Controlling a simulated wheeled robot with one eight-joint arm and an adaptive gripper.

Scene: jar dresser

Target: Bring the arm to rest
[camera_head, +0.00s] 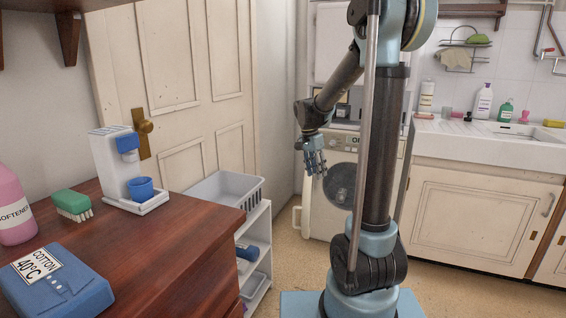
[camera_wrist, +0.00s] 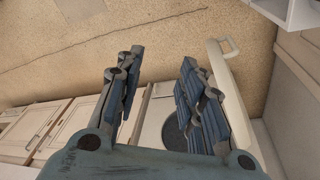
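My gripper (camera_head: 315,162) hangs from my bent arm in the middle of the head view, in front of the white washing machine (camera_head: 341,187). It points downward and touches nothing that I can see. In the wrist view my gripper (camera_wrist: 158,88) shows its two fingers wide apart, with nothing between them. The tan floor (camera_wrist: 110,40) shows beyond the fingertips.
A grey basket (camera_head: 225,190) tops a white shelf. A sink counter (camera_head: 480,140) stands right.

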